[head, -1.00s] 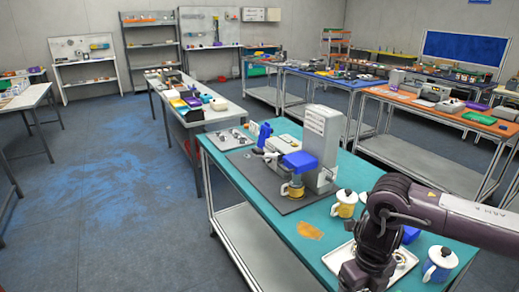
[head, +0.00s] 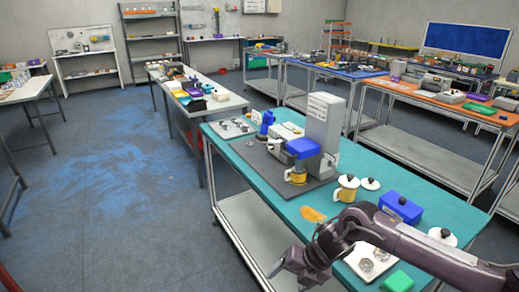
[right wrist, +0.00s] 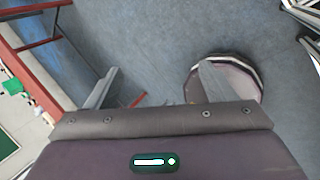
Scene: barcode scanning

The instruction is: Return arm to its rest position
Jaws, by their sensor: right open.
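My right arm (head: 400,240) reaches in from the right over the front part of the teal table (head: 440,190). My right gripper (head: 283,266) hangs past the table's left edge, above the floor, apart from the things on the table. In the right wrist view its two fingers (right wrist: 158,86) stand wide apart with nothing between them, over blue-grey floor (right wrist: 150,40). My left gripper is not in view.
On the teal table stand a grey machine with a blue top (head: 322,125), a yellow-and-white mug (head: 346,188), a blue box (head: 400,208), a white tray (head: 352,265) partly behind my arm and a green block (head: 397,282). The floor on the left (head: 110,200) is open.

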